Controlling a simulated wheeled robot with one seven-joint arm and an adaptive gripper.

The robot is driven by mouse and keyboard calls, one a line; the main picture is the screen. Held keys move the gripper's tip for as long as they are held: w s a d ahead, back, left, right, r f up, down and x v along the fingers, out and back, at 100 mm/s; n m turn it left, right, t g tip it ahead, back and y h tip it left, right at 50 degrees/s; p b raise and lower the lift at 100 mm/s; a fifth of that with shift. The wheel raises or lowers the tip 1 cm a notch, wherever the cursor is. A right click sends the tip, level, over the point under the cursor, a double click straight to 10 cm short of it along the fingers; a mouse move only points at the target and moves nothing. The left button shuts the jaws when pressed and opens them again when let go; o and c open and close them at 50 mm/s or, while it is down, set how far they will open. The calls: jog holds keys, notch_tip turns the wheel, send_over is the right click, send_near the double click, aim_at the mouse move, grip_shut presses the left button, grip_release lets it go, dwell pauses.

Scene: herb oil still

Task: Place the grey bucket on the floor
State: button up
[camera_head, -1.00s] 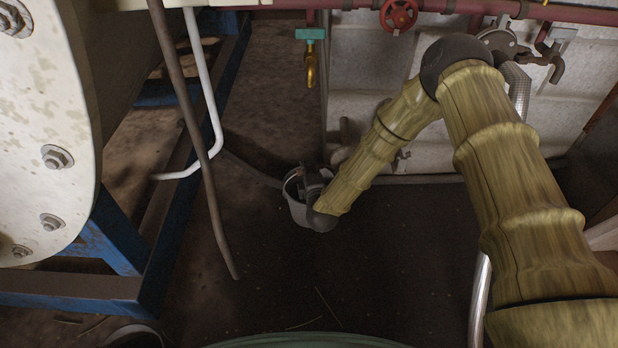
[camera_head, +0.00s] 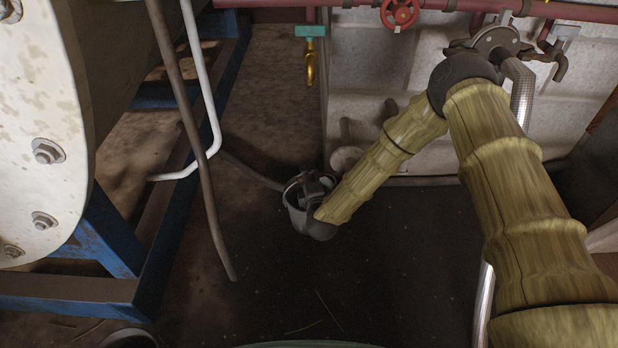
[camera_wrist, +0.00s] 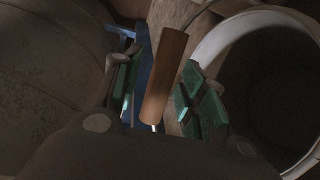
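The grey bucket (camera_head: 294,208) shows in the head view beside the end of my arm, below the wall pipes. I cannot tell whether its base touches the floor. In the wrist view its pale round rim (camera_wrist: 208,45) and dark inside fill the right side. Its brown cylindrical handle grip (camera_wrist: 164,75) stands tilted between the green finger pads. My gripper (camera_wrist: 160,95) appears open around the grip, close to the right pad, with a gap showing at the left pad. In the head view my gripper (camera_head: 314,186) is dark and partly hidden at the bucket.
A blue frame (camera_head: 105,240) carries a large pale tank end (camera_head: 40,120) at left. A brown rod (camera_head: 190,130) and white pipe (camera_head: 205,95) stand beside it. A brass tap (camera_head: 310,65) hangs above. Dark floor (camera_head: 400,260) in the middle is clear.

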jog(key=shift+r, duration=0.1)
jog(key=shift+s+r, duration=0.2)
jog(key=shift+s, duration=0.1)
jog(key=p+v, duration=0.5)
jog(key=v, duration=0.6)
jog(key=shift+s+d, duration=0.2)
jog(key=shift+f, duration=0.1)
jog(key=s+d+f+m+g, duration=0.4)
jog(key=s+d+f+m, duration=0.15)
jog(key=s, duration=0.25)
jog(key=s+d+f+m+g, duration=0.4)
jog(key=s+f, duration=0.2)
jog(key=s, duration=0.3)
jog(key=s+d+m+g+h, duration=0.1)
jog(key=s+d+m+g, duration=0.2)
jog(key=s, duration=0.8)
jog(key=s+d+m+g+h, duration=0.1)
jog(key=s+d+m+g, duration=0.3)
jog(key=s+d+m, duration=0.4)
jog(key=s, duration=0.3)
jog(key=shift+s+r+g, duration=0.2)
jog(key=shift+s+g, duration=0.1)
jog(key=shift+s, duration=0.05)
